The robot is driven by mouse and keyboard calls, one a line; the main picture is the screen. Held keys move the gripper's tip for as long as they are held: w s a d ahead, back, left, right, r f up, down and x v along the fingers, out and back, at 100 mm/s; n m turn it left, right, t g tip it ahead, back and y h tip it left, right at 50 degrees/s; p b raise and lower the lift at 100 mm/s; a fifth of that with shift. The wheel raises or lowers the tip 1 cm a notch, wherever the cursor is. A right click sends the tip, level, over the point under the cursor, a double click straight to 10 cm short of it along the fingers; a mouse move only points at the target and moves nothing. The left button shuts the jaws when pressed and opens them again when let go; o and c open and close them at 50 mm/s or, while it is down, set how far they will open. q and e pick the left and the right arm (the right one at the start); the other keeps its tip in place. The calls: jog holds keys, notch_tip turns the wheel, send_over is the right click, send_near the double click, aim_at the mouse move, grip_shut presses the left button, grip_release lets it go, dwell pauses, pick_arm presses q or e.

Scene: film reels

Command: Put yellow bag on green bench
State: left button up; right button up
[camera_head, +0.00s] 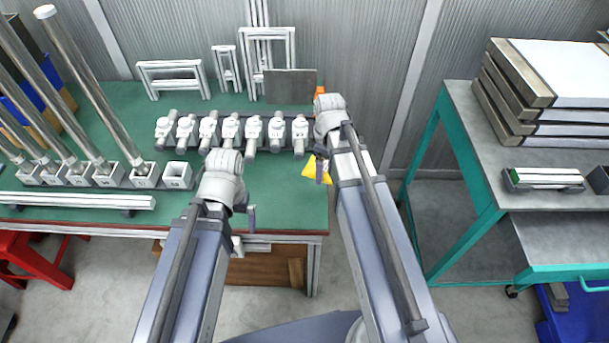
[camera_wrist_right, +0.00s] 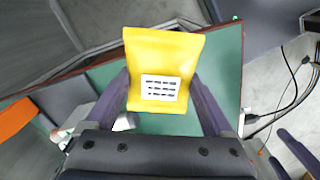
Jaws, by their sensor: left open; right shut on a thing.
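The yellow bag (camera_head: 312,174) shows near the right edge of the green bench (camera_head: 288,208), partly hidden behind my right gripper (camera_head: 322,172). In the right wrist view the bag (camera_wrist_right: 162,55) has a white printed label and sits between the two purple fingers, which are shut on it. The bench's green top (camera_wrist_right: 222,75) lies behind the bag there. I cannot tell whether the bag touches the bench. My left gripper (camera_head: 250,218) is open and empty over the bench's front edge.
A row of grey and white fittings (camera_head: 232,128) stands across the bench. Metal posts (camera_head: 75,80) rise at the left, and white frames (camera_head: 172,78) stand at the back. A teal-framed table (camera_head: 470,150) with stacked panels is at the right. The bench's front right is clear.

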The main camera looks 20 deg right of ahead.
send_near(305, 183)
jog(key=shift+s+d+f+b, duration=0.15)
jog(key=shift+f+b, duration=0.55)
jog(key=shift+b, duration=0.3)
jog(key=shift+f+b, duration=0.55)
jog(key=shift+b, duration=0.05)
notch_tip(305, 183, down, 4)
jog(key=b, duration=0.3)
jog(key=shift+r+b, duration=0.2)
jog(key=shift+b, duration=0.1)
jog(key=shift+f, duration=0.25)
jog(key=shift+r, duration=0.1)
